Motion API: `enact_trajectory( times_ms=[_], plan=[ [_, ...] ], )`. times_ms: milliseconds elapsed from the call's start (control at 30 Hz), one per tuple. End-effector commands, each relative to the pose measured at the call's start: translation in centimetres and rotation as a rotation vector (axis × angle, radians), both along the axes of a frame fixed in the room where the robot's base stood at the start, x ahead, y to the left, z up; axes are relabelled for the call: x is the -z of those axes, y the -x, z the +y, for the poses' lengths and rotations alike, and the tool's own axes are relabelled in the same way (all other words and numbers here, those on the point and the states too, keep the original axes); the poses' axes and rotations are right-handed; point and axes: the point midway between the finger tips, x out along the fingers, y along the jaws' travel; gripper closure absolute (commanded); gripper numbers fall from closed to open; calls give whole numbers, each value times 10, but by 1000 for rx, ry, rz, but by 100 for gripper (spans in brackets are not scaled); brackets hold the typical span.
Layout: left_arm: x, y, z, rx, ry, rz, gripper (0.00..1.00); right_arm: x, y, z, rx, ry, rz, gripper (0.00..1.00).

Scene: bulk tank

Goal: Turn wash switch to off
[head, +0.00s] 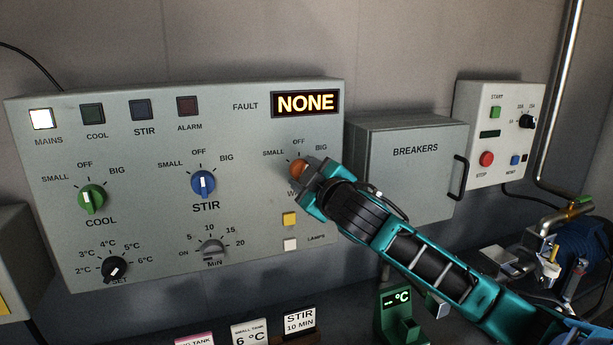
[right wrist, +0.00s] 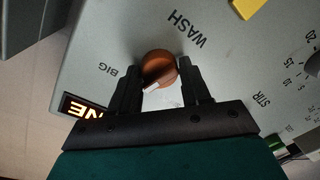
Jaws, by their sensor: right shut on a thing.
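The wash switch (head: 299,169) is an orange-brown knob at the right of the grey control panel (head: 140,242), with SMALL, OFF and BIG printed around its upper side. My right gripper (head: 304,175) reaches it from the lower right and is shut on it. In the right wrist view the knob (right wrist: 157,66) sits between the two dark fingers (right wrist: 160,64), one on each side. A pale pointer mark shows on the knob, but I cannot tell exactly which label it points to. The gripper hides part of the WASH label in the head view. My left gripper is out of view.
Left of the wash switch are the blue STIR knob (head: 203,184) and green COOL knob (head: 91,198). Yellow (head: 289,219) and white (head: 290,244) buttons sit just below it. The breakers box (head: 411,170) stands right of the panel, behind my arm. The fault display (head: 305,103) reads NONE.

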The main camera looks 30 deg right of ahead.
Motion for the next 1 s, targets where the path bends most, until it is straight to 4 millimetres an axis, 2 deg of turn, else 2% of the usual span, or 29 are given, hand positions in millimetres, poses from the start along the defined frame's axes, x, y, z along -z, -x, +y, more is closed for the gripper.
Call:
enact_trajectory(
  times_ms=[400,1000],
  plan=[
    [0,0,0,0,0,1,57,-5,0,-1,4,229,47,83],
    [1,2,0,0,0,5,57,-6,0,-1,4,276,56,83]
  ],
)
